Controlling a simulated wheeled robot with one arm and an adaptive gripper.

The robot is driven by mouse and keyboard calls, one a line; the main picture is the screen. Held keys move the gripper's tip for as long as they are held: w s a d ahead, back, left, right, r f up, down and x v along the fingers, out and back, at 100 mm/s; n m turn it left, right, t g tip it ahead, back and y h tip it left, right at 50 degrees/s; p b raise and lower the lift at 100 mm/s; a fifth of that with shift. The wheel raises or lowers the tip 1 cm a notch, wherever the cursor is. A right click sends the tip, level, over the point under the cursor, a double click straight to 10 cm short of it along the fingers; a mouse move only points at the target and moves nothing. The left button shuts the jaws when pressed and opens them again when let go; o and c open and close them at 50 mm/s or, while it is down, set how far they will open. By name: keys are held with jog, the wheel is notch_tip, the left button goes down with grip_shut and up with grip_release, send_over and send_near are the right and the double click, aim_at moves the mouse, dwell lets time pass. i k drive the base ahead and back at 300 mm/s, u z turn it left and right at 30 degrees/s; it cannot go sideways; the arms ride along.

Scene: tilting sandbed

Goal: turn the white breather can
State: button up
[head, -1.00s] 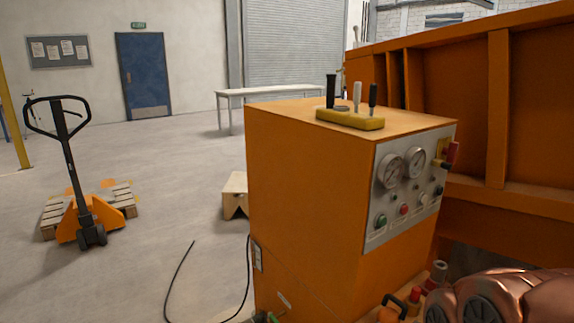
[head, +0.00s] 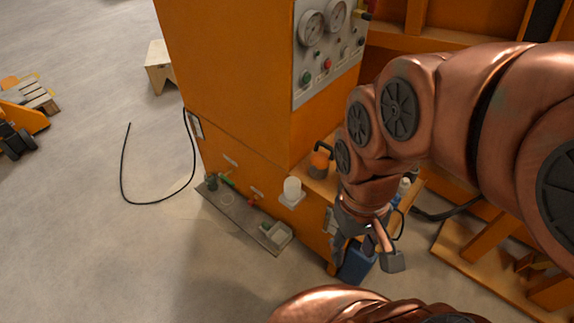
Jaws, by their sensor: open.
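The white breather can (head: 292,187) is a small pale cylinder low on the near side of the orange cabinet (head: 225,90). It stands upright on a small pale bracket in the head view and nothing covers it. My gripper (head: 366,262) hangs below my copper arm, to the right of the can and lower in the picture. Its fingers are apart and empty, and it is clear of the can. A blue container (head: 356,266) shows behind the fingers, partly hidden; I cannot tell whether they touch it.
A flat grey tray (head: 236,213) with small parts lies along the cabinet's foot. An orange item with a black handle (head: 320,160) stands on a ledge right of the can. A black cable (head: 150,204) loops on the floor. Floor at left is mostly open.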

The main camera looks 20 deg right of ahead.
aim_at(292, 185)
jog(key=u, duration=0.5)
jog(key=k, duration=0.6)
jog(key=u, duration=1.05)
jog(key=i, duration=1)
